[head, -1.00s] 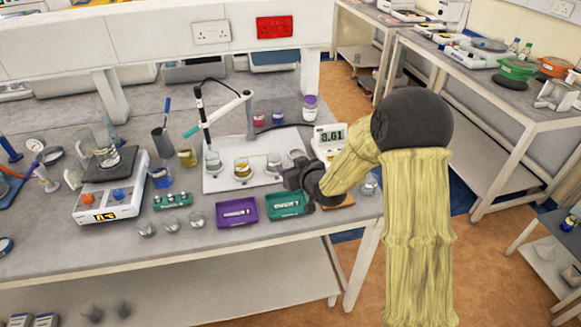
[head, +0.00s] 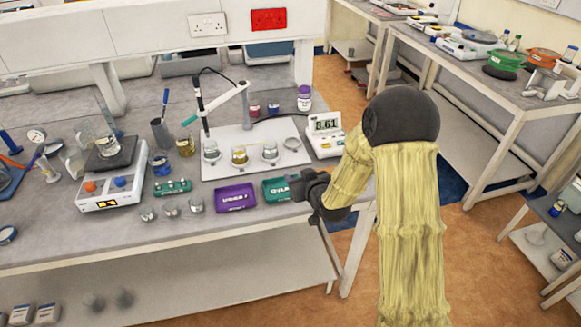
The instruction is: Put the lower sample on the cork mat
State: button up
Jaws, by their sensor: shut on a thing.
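My gripper (head: 299,188) is over the right part of the teal tray (head: 273,188), near the bench's front edge. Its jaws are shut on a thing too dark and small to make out. Three glass beakers stand in a row on the white board: a left one (head: 211,155), a middle one with yellowish liquid (head: 239,156) and a right one (head: 269,152). A pH meter (head: 325,140) behind my arm reads 8.61. I cannot make out the cork mat, and my arm covers the bench's right front corner.
A purple tray (head: 236,198) sits left of the teal one, with several small glass cups (head: 172,210) further left. A probe stand (head: 247,110) rises behind the beakers. A balance (head: 110,180) stands at the left. The bench's front edge is close to my gripper.

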jog(key=s+d+f+m+h, duration=0.2)
jog(key=s+d+f, duration=0.2)
jog(key=d+f, duration=0.3)
jog(key=s+d+f+m+t+h, duration=0.1)
jog(key=s+d+f+m+h, duration=0.2)
jog(key=d+f, duration=0.5)
jog(key=shift+s+h, duration=0.3)
jog(key=shift+s, duration=0.25)
jog(key=shift+d+f, duration=0.1)
jog(key=shift+d, duration=0.05)
